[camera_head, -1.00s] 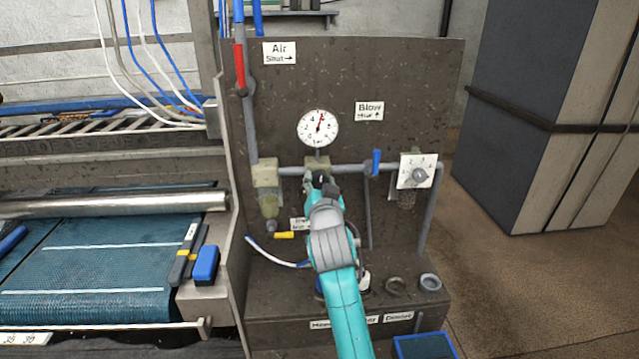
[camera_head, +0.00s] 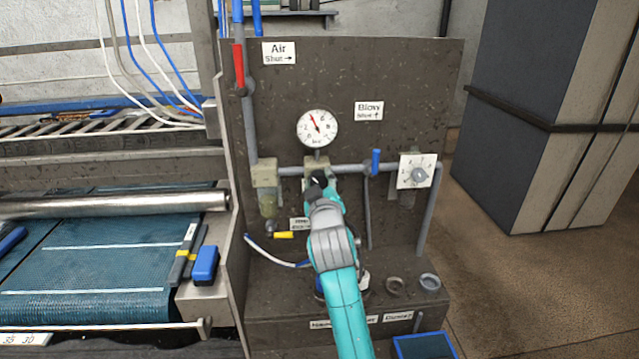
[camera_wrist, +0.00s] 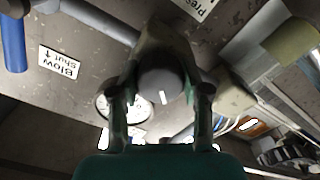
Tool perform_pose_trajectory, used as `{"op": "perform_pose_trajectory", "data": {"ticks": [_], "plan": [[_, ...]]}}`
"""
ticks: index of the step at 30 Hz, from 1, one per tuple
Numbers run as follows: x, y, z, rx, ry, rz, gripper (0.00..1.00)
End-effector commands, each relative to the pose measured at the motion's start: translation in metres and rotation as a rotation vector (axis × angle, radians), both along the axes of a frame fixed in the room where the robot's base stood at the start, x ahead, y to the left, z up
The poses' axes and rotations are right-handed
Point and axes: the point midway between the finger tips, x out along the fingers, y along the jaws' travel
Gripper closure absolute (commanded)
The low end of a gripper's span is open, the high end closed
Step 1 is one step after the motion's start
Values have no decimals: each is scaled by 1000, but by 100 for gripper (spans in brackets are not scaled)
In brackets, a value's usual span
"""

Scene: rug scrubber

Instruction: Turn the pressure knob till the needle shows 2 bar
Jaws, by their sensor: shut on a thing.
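The pressure knob (camera_wrist: 160,86) is a dark round cap with a white mark, on the regulator under the gauge. My gripper (camera_wrist: 161,98) is shut on it, one finger on each side. In the head view my gripper (camera_head: 318,188) covers most of the knob. The round white pressure gauge (camera_head: 317,128) stands above it. Its red needle points up and a little left, seemingly between the 2 and the 4; the exact reading is too small to tell.
A blue valve handle (camera_head: 376,162) and a numbered dial (camera_head: 418,173) sit to the right on the pipe. A filter bowl (camera_head: 268,205) and a yellow handle (camera_head: 284,235) are to the left. A red handle (camera_head: 239,68) is at upper left.

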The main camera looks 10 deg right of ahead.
Motion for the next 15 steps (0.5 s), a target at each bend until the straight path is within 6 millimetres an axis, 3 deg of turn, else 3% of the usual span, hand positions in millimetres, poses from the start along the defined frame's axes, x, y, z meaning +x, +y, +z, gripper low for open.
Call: {"op": "perform_pose_trajectory", "data": {"ticks": [15], "plan": [[0, -1, -1, -398, 4, 0, 88]]}}
